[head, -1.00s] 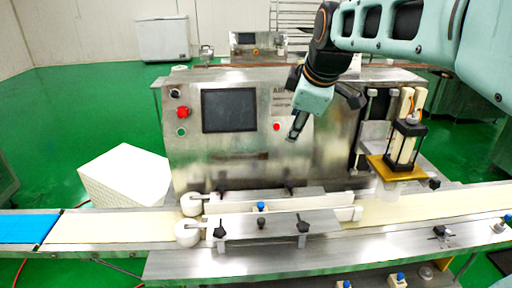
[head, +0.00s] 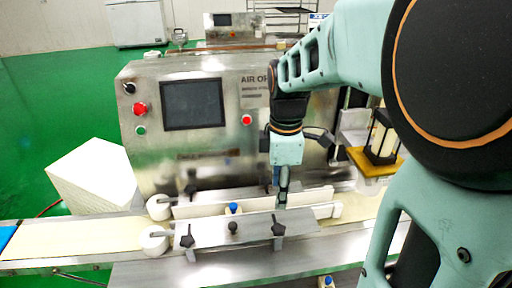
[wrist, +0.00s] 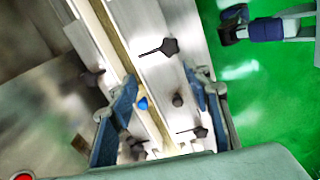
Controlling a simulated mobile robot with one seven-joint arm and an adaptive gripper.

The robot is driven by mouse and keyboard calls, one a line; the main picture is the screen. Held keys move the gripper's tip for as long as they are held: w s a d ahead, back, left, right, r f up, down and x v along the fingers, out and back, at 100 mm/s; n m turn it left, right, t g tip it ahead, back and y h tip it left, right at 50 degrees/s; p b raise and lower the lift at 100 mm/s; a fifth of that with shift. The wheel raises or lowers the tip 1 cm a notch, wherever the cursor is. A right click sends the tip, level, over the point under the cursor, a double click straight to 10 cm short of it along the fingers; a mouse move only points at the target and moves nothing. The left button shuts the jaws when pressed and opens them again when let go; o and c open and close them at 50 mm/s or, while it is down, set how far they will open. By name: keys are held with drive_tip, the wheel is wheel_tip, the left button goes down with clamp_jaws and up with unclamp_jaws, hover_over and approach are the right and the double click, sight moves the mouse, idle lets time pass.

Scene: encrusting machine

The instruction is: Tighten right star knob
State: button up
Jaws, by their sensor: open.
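The right star knob (head: 278,225) is black and stands on the front guide plate (head: 210,234) of the conveyor. In the wrist view, a black star knob (wrist: 168,48) with a thin stem, which looks like the right one, lies ahead of and between the fingers. My gripper (head: 283,203) points down just behind and above the right knob in the head view. I see no contact with the knob. The left star knob (head: 187,236) is on the same plate.
A blue-topped knob (head: 233,208) and a round black knob (head: 233,227) stand between the star knobs. White rollers (head: 154,239) are at the left end of the guides. The steel machine panel with its screen (head: 193,104) rises behind. My arm covers the right side.

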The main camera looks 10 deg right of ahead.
sight(279, 228)
drive_tip(key=shift+g, duration=0.3)
drive_tip(key=f, duration=0.4)
drive_tip(key=s+f, duration=0.1)
drive_tip(key=f, duration=0.3)
drive_tip(key=f+b, duration=0.1)
drive_tip(key=f, duration=0.3)
drive_tip(key=shift+s+d, duration=0.15)
drive_tip(key=shift+c, duration=0.3)
drive_tip(key=c, duration=1.1)
drive_tip(key=shift+r, duration=0.1)
